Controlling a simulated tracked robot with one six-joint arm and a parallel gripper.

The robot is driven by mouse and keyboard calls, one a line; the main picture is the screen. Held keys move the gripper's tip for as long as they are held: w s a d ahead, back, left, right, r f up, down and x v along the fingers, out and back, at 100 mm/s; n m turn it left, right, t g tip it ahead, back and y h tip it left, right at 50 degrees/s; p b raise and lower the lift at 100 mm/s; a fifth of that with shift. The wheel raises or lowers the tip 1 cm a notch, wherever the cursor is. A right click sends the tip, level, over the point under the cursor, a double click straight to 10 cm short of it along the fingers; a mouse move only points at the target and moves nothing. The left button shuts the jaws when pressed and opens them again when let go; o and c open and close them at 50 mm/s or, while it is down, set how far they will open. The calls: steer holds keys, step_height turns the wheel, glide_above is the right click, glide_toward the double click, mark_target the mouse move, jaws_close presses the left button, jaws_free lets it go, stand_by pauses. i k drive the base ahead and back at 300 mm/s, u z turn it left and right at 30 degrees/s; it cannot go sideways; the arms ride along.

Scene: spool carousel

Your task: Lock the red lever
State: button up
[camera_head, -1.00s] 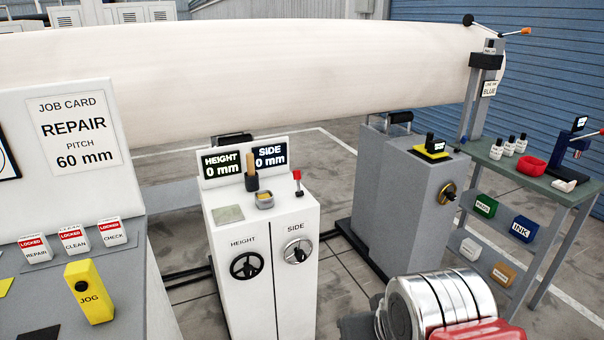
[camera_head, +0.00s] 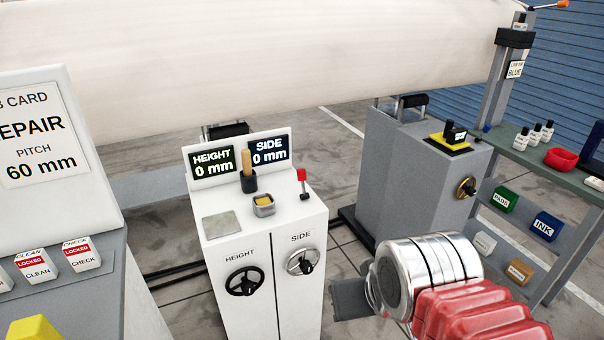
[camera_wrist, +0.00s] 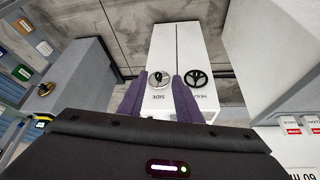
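The red lever (camera_head: 301,176) has a red knob on a dark stem. It stands upright at the right side of the white cabinet's top, above the SIDE handwheel (camera_head: 301,262) in the head view. My gripper (camera_wrist: 159,77) shows in the wrist view as two purple fingers, apart with nothing between them. They point at the front of the white cabinet (camera_wrist: 175,40), near the SIDE handwheel, which appears upside down there. The lever is not visible in the wrist view. My silver and red arm is at the lower right of the head view.
A wooden-handled tool in a dark cup (camera_head: 248,182) and a small grey container (camera_head: 264,206) stand left of the lever. HEIGHT and SIDE displays (camera_head: 268,151) rise behind, both reading 0 mm. A grey pedestal (camera_head: 405,190) stands right. The large pale roll (camera_head: 250,60) spans above.

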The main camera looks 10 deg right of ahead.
mark_target(301, 175)
steer(key=k, duration=1.3)
steer(key=z, duration=0.45)
steer(key=i, duration=1.4)
steer(key=u, duration=0.55)
steer(key=i, duration=0.65)
steer(key=u, duration=0.4)
